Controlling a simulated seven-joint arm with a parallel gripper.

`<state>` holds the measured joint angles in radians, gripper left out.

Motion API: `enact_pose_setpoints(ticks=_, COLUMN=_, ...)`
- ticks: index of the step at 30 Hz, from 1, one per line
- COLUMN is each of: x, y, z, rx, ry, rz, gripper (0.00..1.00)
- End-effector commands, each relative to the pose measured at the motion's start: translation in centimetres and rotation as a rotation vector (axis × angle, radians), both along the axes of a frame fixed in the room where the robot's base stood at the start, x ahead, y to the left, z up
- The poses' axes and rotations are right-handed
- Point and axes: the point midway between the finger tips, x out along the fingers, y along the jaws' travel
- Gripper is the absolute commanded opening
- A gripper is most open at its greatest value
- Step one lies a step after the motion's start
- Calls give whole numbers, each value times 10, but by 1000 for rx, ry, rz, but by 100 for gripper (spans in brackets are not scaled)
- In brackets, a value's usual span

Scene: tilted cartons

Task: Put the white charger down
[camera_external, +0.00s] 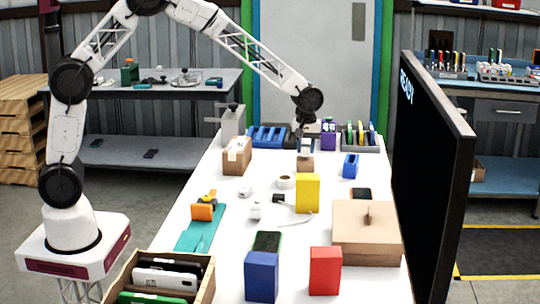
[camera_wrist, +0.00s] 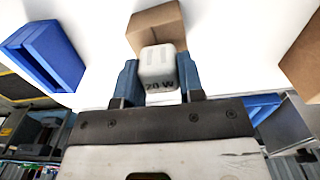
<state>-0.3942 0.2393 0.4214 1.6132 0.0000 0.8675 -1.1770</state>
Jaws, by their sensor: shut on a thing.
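The white charger (camera_wrist: 158,68), a small rounded block marked "20 W", is between the two blue fingers of my gripper (camera_wrist: 157,82) in the wrist view. The fingers are shut on its sides. In the external view my gripper (camera_external: 306,140) is over the far part of the white table (camera_external: 222,200), pointing down. The charger is small and hard to make out there. A small brown carton (camera_external: 305,163) is just below my gripper; this carton also shows beyond the charger in the wrist view (camera_wrist: 154,22). I cannot tell whether the charger touches it.
A yellow box (camera_external: 307,193) stands nearer the camera. A blue holder (camera_external: 350,166) is to the right, an open carton (camera_external: 237,160) to the left. Blue bins (camera_external: 268,136) and a purple box (camera_external: 328,138) stand behind. A large brown box (camera_external: 367,235) and black screen (camera_external: 430,180) are at right.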

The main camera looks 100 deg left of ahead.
Motion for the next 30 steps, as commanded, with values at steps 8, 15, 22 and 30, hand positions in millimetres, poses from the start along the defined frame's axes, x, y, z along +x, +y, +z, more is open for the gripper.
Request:
enact_pose_setpoints(ticks=8, x=0, y=0, z=-8, rx=0, ry=0, rz=0, gripper=12)
enact_pose_setpoints(ticks=15, x=0, y=0, z=-10, rx=0, ry=0, rz=0, gripper=12)
enact_pose_setpoints(ticks=22, x=0, y=0, z=-11, rx=0, ry=0, rz=0, gripper=61)
enact_pose_setpoints(ticks=30, x=0, y=0, z=-11, rx=0, ry=0, rz=0, gripper=61)
